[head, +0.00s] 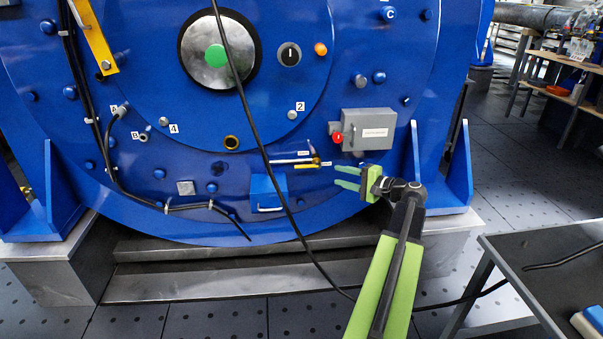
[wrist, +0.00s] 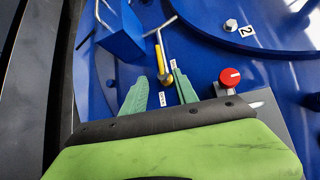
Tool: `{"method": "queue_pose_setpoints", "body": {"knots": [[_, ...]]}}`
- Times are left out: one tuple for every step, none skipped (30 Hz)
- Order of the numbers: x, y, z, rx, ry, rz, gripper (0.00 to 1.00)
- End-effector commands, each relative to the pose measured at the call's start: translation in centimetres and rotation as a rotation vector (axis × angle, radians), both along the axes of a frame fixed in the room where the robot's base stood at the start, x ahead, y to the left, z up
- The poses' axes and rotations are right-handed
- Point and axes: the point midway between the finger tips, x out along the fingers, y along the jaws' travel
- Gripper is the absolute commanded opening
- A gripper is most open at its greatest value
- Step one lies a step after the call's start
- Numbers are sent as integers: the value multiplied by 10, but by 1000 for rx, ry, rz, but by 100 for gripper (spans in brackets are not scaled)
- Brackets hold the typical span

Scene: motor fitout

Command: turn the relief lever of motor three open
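The relief lever (head: 296,161) is a thin yellow and grey bar on the blue motor face. It lies nearly level, reaching left from a yellow pivot. Small white labels sit above it and to its right; their words are too small to read. The lever's yellow part (wrist: 160,62) shows in the wrist view, just beyond the fingertips. My gripper (head: 337,176) is open and empty, to the right of the lever and slightly below it. In the wrist view its green fingers (wrist: 160,84) are spread, pointing toward the lever, with a gap visible between them.
A grey box (head: 368,131) with a red knob (head: 338,138) is just above my gripper. A blue block with a handle (head: 268,192) stands out below the lever. A black cable (head: 262,140) hangs across the motor front. A dark table (head: 550,255) is at right.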

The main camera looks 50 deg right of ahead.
Motion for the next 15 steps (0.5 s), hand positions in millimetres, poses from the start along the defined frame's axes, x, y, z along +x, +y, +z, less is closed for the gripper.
{"method": "queue_pose_setpoints", "body": {"knots": [[11, 1, -3, -1, 1, 3, 35], [17, 2, -4, 0, 0, 4, 35], [27, 3, -6, 0, 0, 4, 35], [35, 3, -7, -1, 1, 4, 35], [43, 4, -8, 0, 1, 5, 35], [53, 5, -10, 0, 1, 5, 35], [61, 6, -11, 0, 1, 5, 35], [68, 6, -12, 0, 1, 5, 35], [78, 8, -13, 0, 1, 5, 35], [86, 8, -14, 0, 2, 5, 35], [93, 9, -15, 0, 2, 5, 35], [103, 10, -17, 0, 2, 5, 35], [110, 11, -18, 0, 2, 5, 35], [117, 11, -19, 0, 2, 5, 35], [126, 12, -20, -1, 2, 4, 35]]}}
